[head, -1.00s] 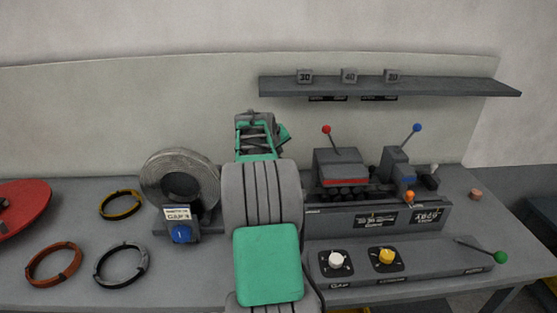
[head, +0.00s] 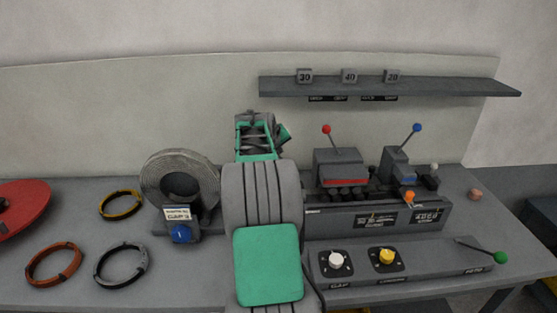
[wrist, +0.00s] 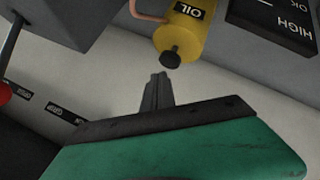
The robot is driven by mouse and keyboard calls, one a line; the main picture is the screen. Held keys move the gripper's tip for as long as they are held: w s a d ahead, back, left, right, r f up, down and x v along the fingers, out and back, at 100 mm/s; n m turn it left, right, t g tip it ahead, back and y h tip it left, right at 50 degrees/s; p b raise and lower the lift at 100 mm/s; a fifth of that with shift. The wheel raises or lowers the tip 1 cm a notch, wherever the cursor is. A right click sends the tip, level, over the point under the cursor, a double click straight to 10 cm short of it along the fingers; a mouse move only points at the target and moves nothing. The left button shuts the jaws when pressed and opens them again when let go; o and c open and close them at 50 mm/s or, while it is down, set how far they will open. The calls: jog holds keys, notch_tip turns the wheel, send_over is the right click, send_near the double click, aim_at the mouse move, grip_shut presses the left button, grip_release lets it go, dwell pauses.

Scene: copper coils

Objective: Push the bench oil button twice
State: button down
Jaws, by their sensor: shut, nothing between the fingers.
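A yellow oil container (wrist: 184,28) labelled OIL shows at the top of the wrist view. A black round button (wrist: 171,57) sticks out from its lower end. My gripper (wrist: 158,78) is shut and empty, with its fingertips just below and slightly left of the button in the picture. A small gap seems to show between them, but I cannot tell the depth. In the head view my arm covers the middle of the bench, and I cannot make out the oil container or fingertips there.
A dark panel (wrist: 280,22) marked HIGH is right of the oil container. A grey block (wrist: 65,30) and a red knob (wrist: 4,93) are at left. The head view shows a coil stand (head: 181,190), a lever machine (head: 375,215) and a shelf (head: 440,89) around my arm.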

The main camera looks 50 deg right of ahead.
jog(key=shift+f, duration=0.1)
jog(key=shift+f+b, duration=0.3)
jog(key=shift+b, duration=0.05)
jog(key=shift+f+b, duration=0.65)
jog(key=shift+f, duration=0.4)
dwell(1.2)
jog(key=shift+r+p, duration=0.85)
jog(key=shift+r, duration=0.55)
jog(key=shift+r+p, duration=1.7)
jog(key=shift+r, duration=0.9)
jog(key=shift+f, duration=0.1)
